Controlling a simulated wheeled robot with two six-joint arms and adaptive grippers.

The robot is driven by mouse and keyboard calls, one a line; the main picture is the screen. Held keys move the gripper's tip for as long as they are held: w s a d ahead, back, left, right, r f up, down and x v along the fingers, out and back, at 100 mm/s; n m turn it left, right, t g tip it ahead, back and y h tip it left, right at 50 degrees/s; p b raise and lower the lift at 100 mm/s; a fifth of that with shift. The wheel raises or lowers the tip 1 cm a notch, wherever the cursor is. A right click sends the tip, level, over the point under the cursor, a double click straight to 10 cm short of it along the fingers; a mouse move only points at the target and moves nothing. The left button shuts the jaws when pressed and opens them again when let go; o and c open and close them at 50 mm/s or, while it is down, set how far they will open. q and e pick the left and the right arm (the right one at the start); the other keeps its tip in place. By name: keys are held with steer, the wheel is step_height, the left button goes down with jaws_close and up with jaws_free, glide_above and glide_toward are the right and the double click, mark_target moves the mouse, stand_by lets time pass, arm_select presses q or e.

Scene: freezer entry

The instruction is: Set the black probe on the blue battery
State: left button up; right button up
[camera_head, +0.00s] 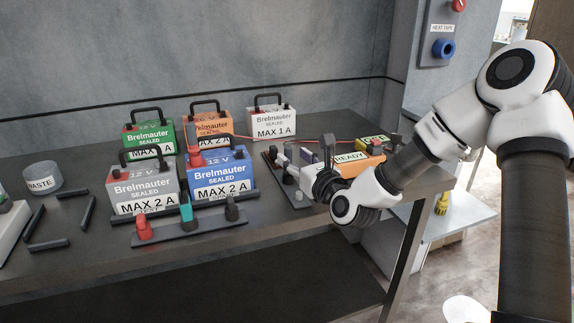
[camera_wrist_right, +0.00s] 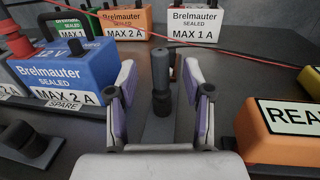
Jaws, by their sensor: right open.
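The black probe (camera_wrist_right: 160,75) stands upright on a narrow dark plate (camera_wrist_right: 158,128) in the right wrist view. My right gripper (camera_wrist_right: 160,90) is open, with one pale, purple-padded finger on each side of the probe; gaps show on both sides. In the head view the right gripper (camera_head: 298,158) is over the plate, right of the blue battery, and partly hides the probe. The blue battery (camera_head: 221,172), marked MAX 2 A, stands in the front row with a red probe (camera_head: 195,157) at its left top. It also shows in the wrist view (camera_wrist_right: 72,70). My left gripper is not in view.
A grey battery (camera_head: 142,188) stands left of the blue one; green, orange and white batteries (camera_head: 271,122) stand behind. A rack (camera_head: 205,228) with red, teal and black pieces lies in front. An orange READY block (camera_head: 360,165) is right of my gripper. A thin red cable crosses behind.

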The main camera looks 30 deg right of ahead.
mark_target(290, 155)
steer(key=w, duration=0.1)
steer(key=w+f, duration=0.1)
steer(key=w, duration=0.1)
steer(key=shift+w+d, duration=0.15)
steer(key=shift+w, duration=0.15)
steer(key=shift+w+r, duration=0.15)
steer(key=shift+s+r, duration=0.1)
steer(key=shift+s, duration=0.15)
steer(key=shift+c, duration=0.4)
steer(key=shift+w, duration=0.1)
jaws_close()
